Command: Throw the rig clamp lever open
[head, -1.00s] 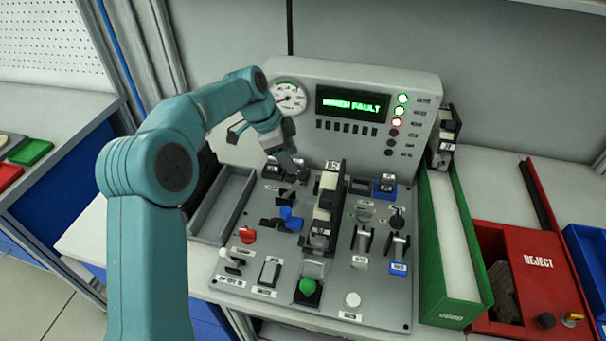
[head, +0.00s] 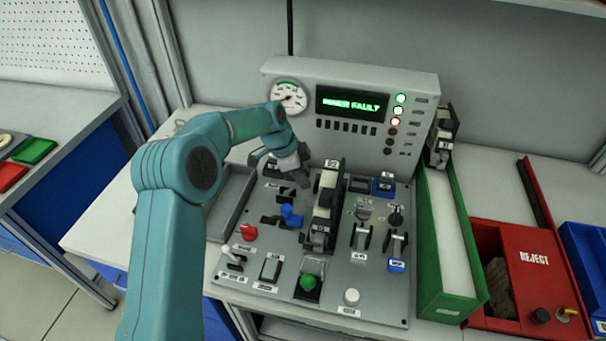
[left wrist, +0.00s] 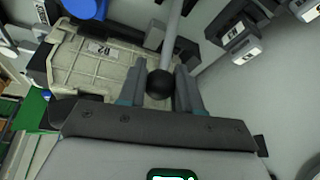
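In the left wrist view, a grey lever rod with a black ball knob (left wrist: 160,83) runs between the two fingers of my left gripper (left wrist: 160,95). The fingers stand apart, one on each side of the knob; whether they touch it is hard to tell. A pale block labelled 02 (left wrist: 98,60) lies beside the lever. In the head view, my left gripper (head: 299,180) is low over the test panel (head: 235,285), just left of the upright black and pale block (head: 326,205). The gripper hides the lever there. My right gripper is not in view.
The display console (head: 350,110) rises behind the panel. Blue (head: 291,216), red (head: 248,232) and green (head: 307,283) controls stand around the block. A grey tray (head: 232,200) is at left; a green bin (head: 432,240) and red reject bin (head: 535,270) are at right.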

